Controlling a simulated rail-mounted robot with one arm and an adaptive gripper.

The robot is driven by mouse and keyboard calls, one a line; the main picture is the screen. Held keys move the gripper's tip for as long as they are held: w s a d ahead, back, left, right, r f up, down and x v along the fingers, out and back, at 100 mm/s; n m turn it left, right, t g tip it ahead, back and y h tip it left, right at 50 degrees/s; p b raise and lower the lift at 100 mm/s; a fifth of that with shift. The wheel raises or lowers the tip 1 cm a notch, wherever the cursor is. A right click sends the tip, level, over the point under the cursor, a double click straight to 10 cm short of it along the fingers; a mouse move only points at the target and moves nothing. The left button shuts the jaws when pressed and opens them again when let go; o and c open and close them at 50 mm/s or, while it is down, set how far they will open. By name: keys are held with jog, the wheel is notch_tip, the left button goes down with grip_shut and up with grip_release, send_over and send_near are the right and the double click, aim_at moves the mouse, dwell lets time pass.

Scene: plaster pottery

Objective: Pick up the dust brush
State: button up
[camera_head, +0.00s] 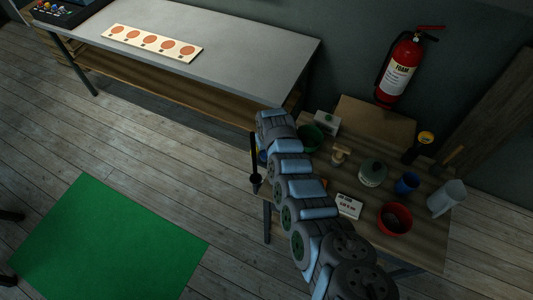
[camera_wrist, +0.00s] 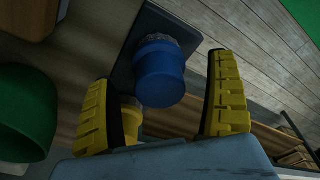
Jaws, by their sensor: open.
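My gripper (camera_wrist: 163,75) is open, with its yellow-and-black fingers spread wide in the wrist view. A blue rounded cylinder (camera_wrist: 160,78) with a greyish rim shows between the fingers; no contact with them is visible. In the head view my gripper (camera_head: 255,162) is at the left end of the small wooden table (camera_head: 325,172), mostly hidden by my arm. I cannot tell for sure which thing is the dust brush. A small pale wooden-handled thing (camera_head: 340,155) stands on the table, and a thin wooden-handled tool (camera_head: 452,156) is at its right back.
A green bowl (camera_head: 310,138) is close to my arm; it also shows in the wrist view (camera_wrist: 22,112). A jar (camera_head: 372,172), blue cup (camera_head: 406,183), red bowl (camera_head: 394,218), white card (camera_head: 348,206) and grey jug (camera_head: 446,197) crowd the right side. Open floor lies left.

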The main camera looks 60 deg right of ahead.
jog(key=shift+w+d+f+b, duration=0.1)
jog(key=shift+f+b, duration=0.25)
jog(key=shift+f, duration=0.7)
jog(key=c, duration=1.3)
jog(key=shift+r+p, duration=0.35)
jog(key=shift+r, duration=4.65)
